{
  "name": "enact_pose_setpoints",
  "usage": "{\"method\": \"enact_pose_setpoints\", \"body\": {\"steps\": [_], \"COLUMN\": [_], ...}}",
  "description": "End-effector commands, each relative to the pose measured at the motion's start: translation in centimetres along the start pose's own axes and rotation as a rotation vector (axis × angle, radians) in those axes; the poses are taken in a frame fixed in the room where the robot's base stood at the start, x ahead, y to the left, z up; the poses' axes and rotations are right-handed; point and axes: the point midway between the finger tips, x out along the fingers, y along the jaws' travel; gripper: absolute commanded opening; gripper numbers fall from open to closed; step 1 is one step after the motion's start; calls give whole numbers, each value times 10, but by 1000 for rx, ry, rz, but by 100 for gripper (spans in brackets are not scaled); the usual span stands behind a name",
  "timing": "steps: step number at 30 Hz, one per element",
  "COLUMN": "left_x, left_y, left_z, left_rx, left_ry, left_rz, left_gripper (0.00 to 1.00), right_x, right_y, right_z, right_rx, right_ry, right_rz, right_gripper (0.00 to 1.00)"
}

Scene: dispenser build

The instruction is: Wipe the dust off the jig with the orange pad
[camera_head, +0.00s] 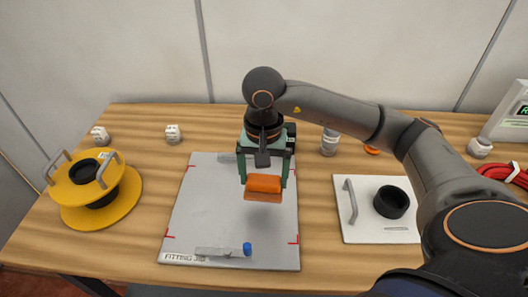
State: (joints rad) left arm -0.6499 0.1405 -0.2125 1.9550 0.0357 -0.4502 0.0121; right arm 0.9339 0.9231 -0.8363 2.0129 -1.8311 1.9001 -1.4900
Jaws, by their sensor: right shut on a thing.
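The jig (200,221) is a flat grey plate with red corner marks and the words "FITTING JIG", lying on the wooden table. A bar with a blue knob (247,249) lies along its front edge. My right gripper (265,180) comes down over the jig's upper right part and is shut on the orange pad (263,188). The pad appears a little above the plate, with a faint shadow below it. I cannot make out dust on the plate. The arm hides part of the jig's back edge. My left gripper is not in view.
A yellow flanged spool with handles (122,204) stands at the left. A white plate (360,231) with a handle and black ring (391,202) lies at the right.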

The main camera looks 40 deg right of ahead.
Motion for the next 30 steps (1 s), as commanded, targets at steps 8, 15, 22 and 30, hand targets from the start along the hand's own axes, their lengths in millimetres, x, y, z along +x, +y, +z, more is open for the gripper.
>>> {"method": "enact_pose_setpoints", "body": {"steps": [8,15,22,30], "left_x": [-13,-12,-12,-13], "left_y": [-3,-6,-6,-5], "left_z": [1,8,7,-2], "left_rx": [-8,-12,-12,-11], "left_ry": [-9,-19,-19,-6], "left_rz": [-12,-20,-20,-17], "left_gripper": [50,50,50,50], "right_x": [-25,-26,-26,-24], "right_y": [1,1,1,0], "right_z": [2,2,2,3], "right_rx": [8,9,9,-8], "right_ry": [1,1,1,1], "right_rz": [-2,-1,-1,0], "right_gripper": [41,41,41,41]}}
